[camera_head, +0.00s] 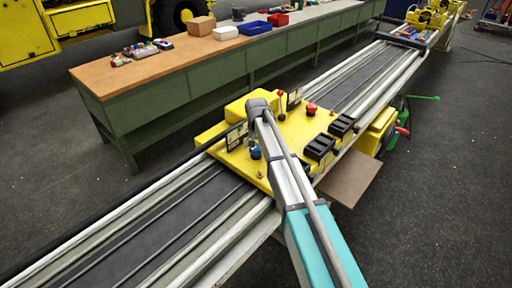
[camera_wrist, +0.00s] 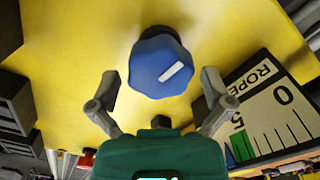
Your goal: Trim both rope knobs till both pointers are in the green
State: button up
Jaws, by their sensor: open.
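A blue knob (camera_wrist: 160,65) with a white mark stands on the yellow panel (camera_wrist: 70,40) in the wrist view. It also shows in the head view (camera_head: 255,152), beside my arm. My gripper (camera_wrist: 158,95) is open, with one finger on each side just below the knob in the picture, and nothing between them. A rope gauge (camera_wrist: 275,120) marked 0 and 5, with a green band, is at the right of the wrist view. Its pointer is not clearly visible. In the head view a gauge plate (camera_head: 237,136) stands left of the knob, and another (camera_head: 294,98) stands farther back.
Black boxes (camera_head: 320,147), a red button (camera_head: 311,109) and a red-topped lever (camera_head: 281,94) stand on the panel. A workbench (camera_head: 150,65) with bins runs behind. Rails (camera_head: 150,215) extend from the panel on both sides.

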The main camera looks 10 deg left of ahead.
jog(key=shift+m, duration=0.5)
